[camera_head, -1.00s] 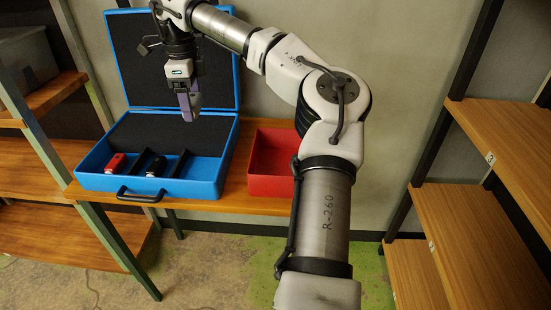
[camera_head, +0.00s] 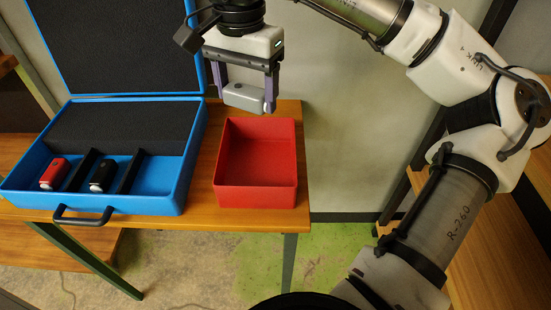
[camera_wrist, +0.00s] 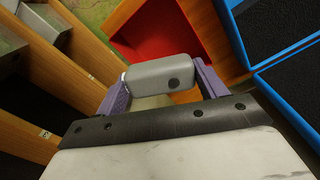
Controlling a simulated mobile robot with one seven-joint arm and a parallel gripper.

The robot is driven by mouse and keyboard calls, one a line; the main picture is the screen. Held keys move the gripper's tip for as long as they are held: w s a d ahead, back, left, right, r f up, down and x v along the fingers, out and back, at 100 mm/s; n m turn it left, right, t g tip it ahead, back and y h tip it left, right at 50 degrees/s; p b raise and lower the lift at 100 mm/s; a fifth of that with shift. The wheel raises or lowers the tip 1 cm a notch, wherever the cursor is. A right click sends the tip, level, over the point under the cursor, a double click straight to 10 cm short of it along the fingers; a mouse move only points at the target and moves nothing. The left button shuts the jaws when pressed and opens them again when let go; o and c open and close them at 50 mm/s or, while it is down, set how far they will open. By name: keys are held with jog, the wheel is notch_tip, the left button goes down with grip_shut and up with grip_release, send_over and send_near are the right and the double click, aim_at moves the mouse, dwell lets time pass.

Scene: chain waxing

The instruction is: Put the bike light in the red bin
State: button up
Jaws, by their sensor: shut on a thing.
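My gripper (camera_head: 245,96) is shut on a grey, box-shaped bike light (camera_head: 243,97), held level between its two purple fingers. The bike light also shows in the wrist view (camera_wrist: 160,76), with a dark round spot on its face. The red bin (camera_head: 255,200) stands open on the wooden table, to the right of the blue case. It looks empty in the head view. My gripper and the light are above the bin's back edge in the head view, apart from it. The bin shows beyond the light in the wrist view (camera_wrist: 155,30).
An open blue case (camera_head: 150,205) with black dividers stands left of the bin. A red light (camera_head: 54,173) and a black light (camera_head: 103,175) lie in separate compartments of it. Its lid (camera_head: 110,50) stands upright behind. Wooden shelves (camera_head: 500,190) are at the right.

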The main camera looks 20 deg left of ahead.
aim_at(259, 181)
jog(key=shift+d+f+n, duration=0.25)
jog(key=shift+d+n, duration=0.05)
jog(key=shift+d, duration=0.2)
notch_tip(259, 181, down, 20)
jog(key=shift+r+p, duration=0.2)
jog(key=shift+p, duration=0.2)
jog(key=shift+f, duration=0.2)
jog(key=o, duration=1)
notch_tip(259, 181, up, 12)
jog(key=shift+r, duration=0.2)
